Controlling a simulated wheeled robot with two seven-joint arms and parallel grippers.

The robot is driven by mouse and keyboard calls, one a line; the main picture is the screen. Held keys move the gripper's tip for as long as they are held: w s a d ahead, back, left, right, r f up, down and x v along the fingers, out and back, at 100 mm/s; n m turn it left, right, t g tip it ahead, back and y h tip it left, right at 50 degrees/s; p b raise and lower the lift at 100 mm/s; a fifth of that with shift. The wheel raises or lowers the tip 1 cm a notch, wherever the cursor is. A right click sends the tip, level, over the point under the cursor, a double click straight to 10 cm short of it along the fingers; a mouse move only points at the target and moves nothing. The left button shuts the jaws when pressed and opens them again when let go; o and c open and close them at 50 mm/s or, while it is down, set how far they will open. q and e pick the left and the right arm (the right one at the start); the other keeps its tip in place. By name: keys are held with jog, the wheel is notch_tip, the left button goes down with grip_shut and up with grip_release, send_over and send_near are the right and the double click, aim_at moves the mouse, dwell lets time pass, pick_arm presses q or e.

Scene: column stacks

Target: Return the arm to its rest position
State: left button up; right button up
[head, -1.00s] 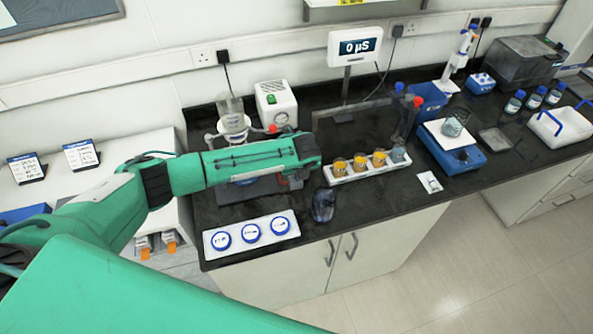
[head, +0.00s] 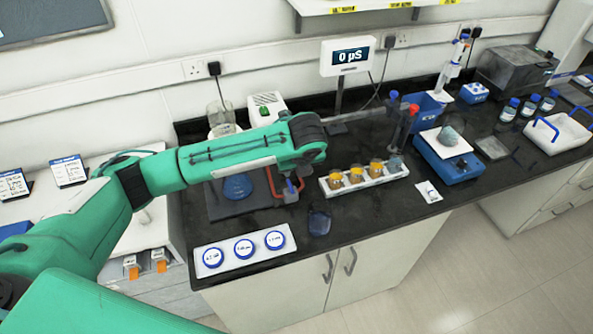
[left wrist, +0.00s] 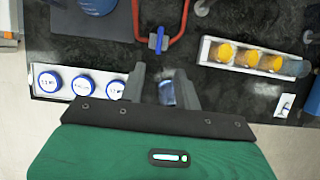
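My left arm comes in from the left in the head view and ends in a dark wrist (head: 308,135) above the bench; its fingers are hidden there. In the left wrist view my left gripper (left wrist: 161,84) has its two dark fingers apart, with no object held between them. A small clear glass vessel (left wrist: 167,93) shows through the gap, on the bench below; it also shows in the head view (head: 319,222). My right gripper is in neither view.
Below the arm are a red-framed stand (head: 273,184), a blue-bottomed flask (head: 237,187), a tray of blue-lidded dishes (head: 213,242) and a white rack (head: 341,190) with amber vials. A blue scale (head: 450,165) stands right.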

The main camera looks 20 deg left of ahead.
pick_arm(q)
jog(key=shift+s+d+r, duration=0.1)
jog(key=shift+s+r, duration=0.1)
jog(key=shift+r, duration=0.3)
